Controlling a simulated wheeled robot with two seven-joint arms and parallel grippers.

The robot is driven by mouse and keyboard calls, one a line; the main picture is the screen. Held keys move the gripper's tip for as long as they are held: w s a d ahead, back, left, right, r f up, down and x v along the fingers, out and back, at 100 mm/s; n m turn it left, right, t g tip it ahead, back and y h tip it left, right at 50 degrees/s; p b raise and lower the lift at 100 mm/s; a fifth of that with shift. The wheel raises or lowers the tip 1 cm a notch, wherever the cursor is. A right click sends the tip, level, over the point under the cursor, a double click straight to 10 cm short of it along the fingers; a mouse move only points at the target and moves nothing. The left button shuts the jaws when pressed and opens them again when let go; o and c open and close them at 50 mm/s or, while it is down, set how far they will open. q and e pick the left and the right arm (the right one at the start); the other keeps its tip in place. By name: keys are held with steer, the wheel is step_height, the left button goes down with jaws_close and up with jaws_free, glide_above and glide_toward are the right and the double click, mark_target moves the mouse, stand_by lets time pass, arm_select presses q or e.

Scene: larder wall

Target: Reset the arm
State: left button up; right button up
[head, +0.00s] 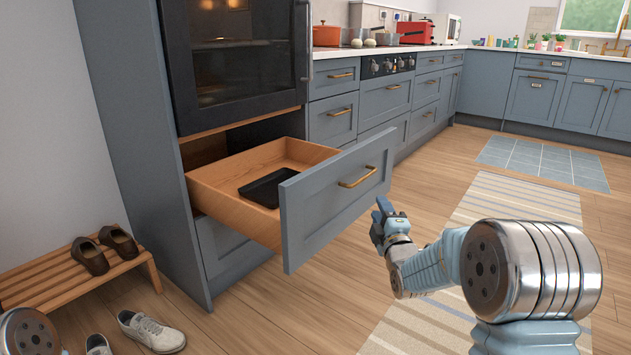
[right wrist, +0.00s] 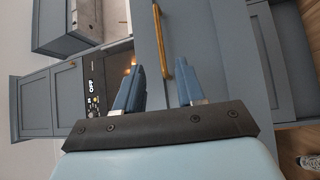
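My right arm comes in from the lower right of the head view. Its gripper (head: 384,217) is just right of the open drawer's front (head: 325,205) and apart from its brass handle (head: 358,177). In the right wrist view the two blue fingers (right wrist: 158,92) stand apart with nothing between them, and the brass handle (right wrist: 160,40) shows beyond them. The drawer is pulled out under the oven and holds a black tray (head: 262,186). A round metal joint of mine (head: 28,335) shows at the lower left. My left gripper is not in view.
A wooden shoe rack (head: 60,285) with brown shoes stands at the left, with grey sneakers (head: 150,332) on the floor before it. A dark oven (head: 240,55) is above the drawer. Striped (head: 500,205) and blue (head: 543,160) rugs lie on open floor to the right.

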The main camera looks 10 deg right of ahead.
steer(key=s+a+f+m+g+y, duration=0.1)
steer(key=s+a+f+m+g, duration=0.3)
steer(key=f, duration=0.8)
steer(key=s+a+f+m+g+y, duration=0.1)
steer(key=s+a+f+m+g, duration=0.3)
steer(key=f, duration=0.7)
steer(key=s+a+f+m+g+y, duration=0.1)
steer(key=s+a+f+m+g, duration=0.15)
steer(key=s+f, duration=0.65)
steer(key=s+a+f+m+g+y, duration=0.3)
steer(key=s+a+f+m+g, duration=0.4)
steer(key=s+f, duration=0.55)
steer(key=s+a+r+p, duration=0.1)
steer(key=s+r+p, duration=0.1)
steer(key=r+p, duration=0.5)
steer(key=s+a+r+g+p, duration=0.1)
steer(key=s+a+r+p, duration=0.1)
steer(key=r+p, duration=0.6)
steer(key=shift+a+r, duration=0.2)
steer(key=shift+r, duration=0.3)
steer(key=shift+s+n, duration=0.1)
steer(key=shift+n, duration=0.15)
